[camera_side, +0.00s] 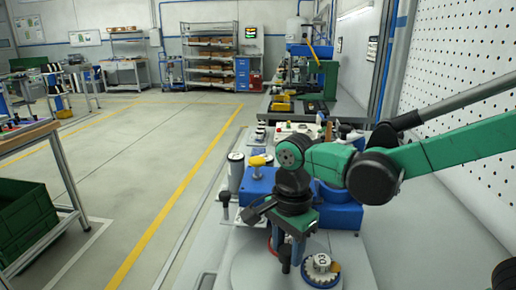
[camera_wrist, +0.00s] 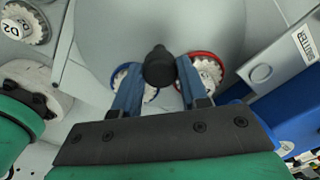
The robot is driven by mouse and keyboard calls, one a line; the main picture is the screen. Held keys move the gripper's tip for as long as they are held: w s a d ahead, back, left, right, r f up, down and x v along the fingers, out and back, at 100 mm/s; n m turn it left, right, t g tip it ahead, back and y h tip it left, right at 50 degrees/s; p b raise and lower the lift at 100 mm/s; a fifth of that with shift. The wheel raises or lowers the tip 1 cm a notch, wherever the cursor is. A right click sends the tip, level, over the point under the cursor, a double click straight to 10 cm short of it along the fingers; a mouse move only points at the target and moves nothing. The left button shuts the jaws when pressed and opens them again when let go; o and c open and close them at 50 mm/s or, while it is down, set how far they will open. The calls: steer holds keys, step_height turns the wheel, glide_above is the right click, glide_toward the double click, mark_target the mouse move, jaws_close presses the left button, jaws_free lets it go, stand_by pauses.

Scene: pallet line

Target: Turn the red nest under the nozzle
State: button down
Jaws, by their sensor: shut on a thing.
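The red nest (camera_wrist: 188,58) is a red ring with a white toothed part in it, at upper right of my fingers in the wrist view. Only a bit of red (camera_side: 271,243) shows beside my gripper in the side view. A blue-rimmed nest (camera_wrist: 121,72) lies to the left, partly behind my left finger. Both are by the edge of a large grey disc (camera_wrist: 150,25). My gripper (camera_wrist: 158,84) is shut on a black knob (camera_wrist: 159,65), which also shows below the fingers in the side view (camera_side: 285,260). I cannot make out the nozzle.
The perforated wall (camera_side: 460,60) is at right.

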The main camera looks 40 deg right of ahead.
mark_target(287, 249)
steer(key=shift+m, duration=0.4)
stand_by(0.4)
steer(key=shift+c, duration=2.3)
jaws_free()
steer(key=shift+r, duration=2.85)
steer(key=shift+s+d+n+t, duration=0.1)
steer(key=shift+d+n+t, duration=0.25)
steer(key=shift+n, duration=0.35)
steer(key=d+n+t, duration=0.1)
steer(key=n, duration=0.3)
steer(key=d+n+t, duration=0.2)
steer(key=n, duration=0.2)
steer(key=s+d+f+n+t, duration=0.1)
steer(key=d+n+t, duration=0.1)
steer(key=n, duration=0.2)
steer(key=shift+n, duration=0.4)
steer(key=n, duration=0.2)
steer(key=d+n+t, duration=0.1)
steer(key=n, duration=0.1)
steer(key=shift+d+f+t, duration=0.2)
steer(key=shift+t, duration=0.05)
